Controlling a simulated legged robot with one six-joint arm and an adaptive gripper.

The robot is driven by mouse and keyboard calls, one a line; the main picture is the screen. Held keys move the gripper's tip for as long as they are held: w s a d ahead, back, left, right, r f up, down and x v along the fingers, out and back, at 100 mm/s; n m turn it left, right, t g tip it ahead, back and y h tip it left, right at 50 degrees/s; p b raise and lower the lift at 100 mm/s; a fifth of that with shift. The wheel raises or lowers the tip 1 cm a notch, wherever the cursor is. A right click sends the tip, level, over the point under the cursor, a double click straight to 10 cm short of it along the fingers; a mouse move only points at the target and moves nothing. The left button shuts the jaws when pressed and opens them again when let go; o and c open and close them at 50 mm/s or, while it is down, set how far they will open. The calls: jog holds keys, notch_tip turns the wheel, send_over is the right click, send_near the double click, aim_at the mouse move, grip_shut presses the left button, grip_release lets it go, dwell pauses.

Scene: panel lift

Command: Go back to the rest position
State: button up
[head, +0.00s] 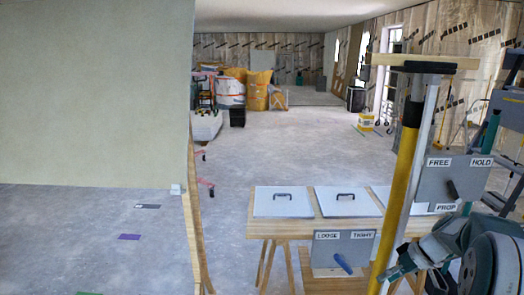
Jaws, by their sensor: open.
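My gripper (412,274) is at the lower right, in teal and dark grey, close beside the yellow prop pole (406,165). Its fingers are open. Whether they touch the pole I cannot tell. The pole stands upright beside a pale post and has a wooden crosspiece (425,61) on top. A grey board (455,178) labelled FREE, HOLD and PROP has a dark lever, tilted. A second board (343,250) labelled LOOSE and TIGHT has a blue lever pointing down to the right. A large pale panel (95,90) fills the upper left.
A wooden bench (262,230) with several grey handled lids stands in front. A stepladder (508,110) is at the right edge. Yellow and white bags (245,90) lie at the back. The grey floor (290,145) in the middle is clear. Small markers lie at lower left.

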jog(key=s+a+r+h, duration=0.2)
jog(key=s+a+r, duration=0.2)
jog(key=a+r, duration=0.25)
jog(key=s+a+r+m+t+h, duration=0.1)
jog(key=s+a, duration=0.4)
jog(key=s, duration=0.5)
jog(key=s+a+r+m+t+h, duration=0.2)
jog(key=s+a, duration=0.4)
jog(key=s, duration=0.4)
jog(key=shift+s+a+r+m+t+h, duration=0.25)
jog(key=shift+r+m+h, duration=0.2)
jog(key=shift+h, duration=0.35)
